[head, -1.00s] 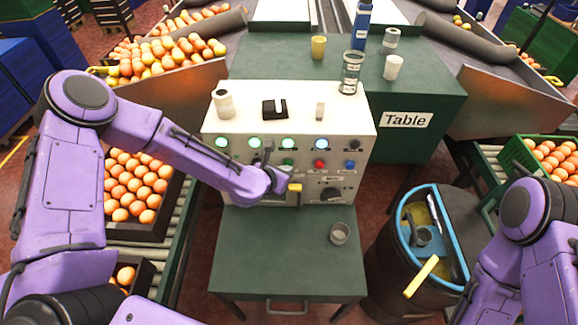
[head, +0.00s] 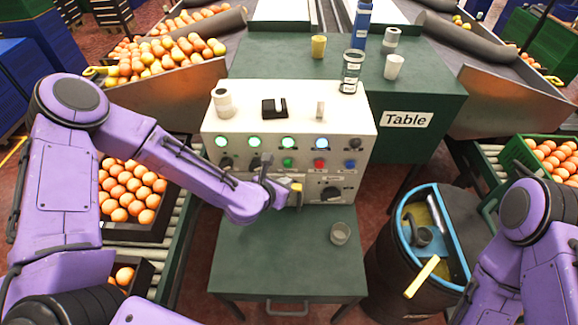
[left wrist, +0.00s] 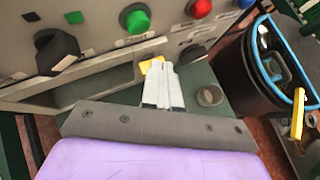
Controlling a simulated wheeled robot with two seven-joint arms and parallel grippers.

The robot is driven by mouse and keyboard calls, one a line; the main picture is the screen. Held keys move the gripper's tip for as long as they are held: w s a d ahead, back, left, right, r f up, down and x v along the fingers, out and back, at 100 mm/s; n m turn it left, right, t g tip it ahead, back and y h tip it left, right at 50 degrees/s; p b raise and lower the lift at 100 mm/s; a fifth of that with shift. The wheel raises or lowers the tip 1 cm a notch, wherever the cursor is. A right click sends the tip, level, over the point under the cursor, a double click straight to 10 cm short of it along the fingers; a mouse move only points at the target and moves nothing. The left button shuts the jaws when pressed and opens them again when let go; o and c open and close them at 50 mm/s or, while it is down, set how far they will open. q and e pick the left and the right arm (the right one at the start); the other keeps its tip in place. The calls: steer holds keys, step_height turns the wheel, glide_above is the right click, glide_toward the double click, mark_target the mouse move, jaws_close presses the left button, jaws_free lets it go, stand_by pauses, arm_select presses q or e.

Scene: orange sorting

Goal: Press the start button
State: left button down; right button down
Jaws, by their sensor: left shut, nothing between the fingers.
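The white control machine (head: 235,108) has a row of lit round lamps and, below them, a green button (head: 288,162), a red button (head: 320,164) and a blue button (head: 350,163).
A black knob (head: 331,193) is on the machine's lower right. A grey cup (head: 340,233) stands on the green lower table (head: 285,265). A black barrel with a blue rim (head: 378,235) stands to the right. The lower table's front is clear.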

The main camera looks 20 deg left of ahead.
arm_select(q)
steer(key=shift+s+d, duration=0.2)
steer(key=shift+s, duration=0.4)
steer(key=shift+s+d, duration=0.15)
steer(key=shift+s, duration=0.4)
